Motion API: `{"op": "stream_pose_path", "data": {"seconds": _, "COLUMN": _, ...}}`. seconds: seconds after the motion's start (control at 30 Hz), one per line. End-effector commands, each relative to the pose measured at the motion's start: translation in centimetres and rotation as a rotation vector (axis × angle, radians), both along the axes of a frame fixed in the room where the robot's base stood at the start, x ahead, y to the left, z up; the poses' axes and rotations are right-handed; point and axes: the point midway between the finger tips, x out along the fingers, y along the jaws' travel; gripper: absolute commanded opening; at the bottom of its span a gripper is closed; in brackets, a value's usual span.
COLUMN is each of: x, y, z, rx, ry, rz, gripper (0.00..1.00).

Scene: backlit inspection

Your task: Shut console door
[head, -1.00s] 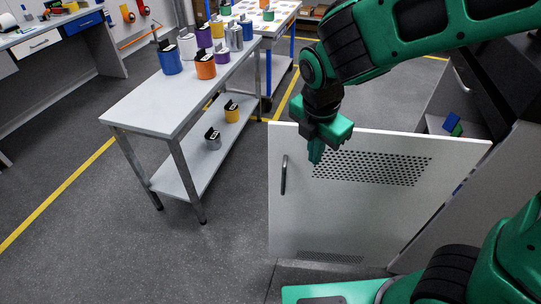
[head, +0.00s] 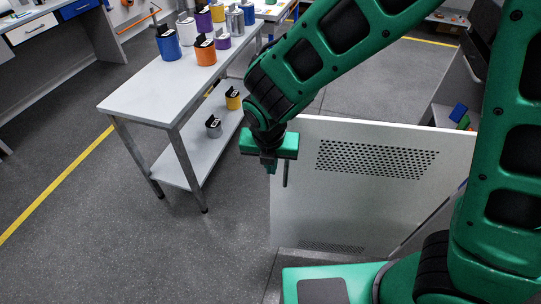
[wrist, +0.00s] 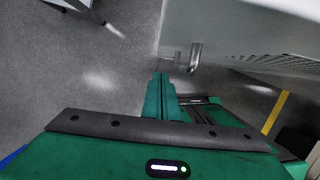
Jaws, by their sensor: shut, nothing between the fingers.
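The console door (head: 345,215) is a white panel with a perforated vent, standing open from the console (head: 450,95) at the right of the head view. Its dark bar handle (head: 285,172) is near its left edge. My gripper (head: 270,168) is shut and empty, at the door's left edge beside the handle; I cannot tell whether it touches the door. In the wrist view the closed fingers (wrist: 160,92) point toward the door's edge, and the handle (wrist: 195,56) shows just beyond them to the right. My arm hides part of the console.
A grey workbench (head: 150,95) with several coloured cans stands left of the door. A blue and green object (head: 460,116) lies inside the console. The floor between bench and door is clear. A yellow line (head: 60,188) crosses the floor at left.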

Motion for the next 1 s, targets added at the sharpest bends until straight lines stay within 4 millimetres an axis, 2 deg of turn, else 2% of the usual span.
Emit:
{"op": "stream_pose_path", "data": {"seconds": 0.1, "x": 0.6, "y": -0.2, "z": -1.8, "rx": -0.002, "ry": 0.000, "rz": -0.003, "gripper": 0.00}}
{"op": "stream_pose_path", "data": {"seconds": 0.2, "x": 2.3, "y": -0.4, "z": -1.5, "rx": 0.001, "ry": -0.001, "rz": -0.005, "gripper": 0.00}}
{"op": "stream_pose_path", "data": {"seconds": 0.4, "x": 4.0, "y": -0.8, "z": -1.5, "rx": 0.000, "ry": 0.000, "rz": -0.004, "gripper": 0.00}}
{"op": "stream_pose_path", "data": {"seconds": 1.0, "x": 4.9, "y": -0.7, "z": -1.4, "rx": 0.001, "ry": -0.001, "rz": -0.014, "gripper": 0.00}}
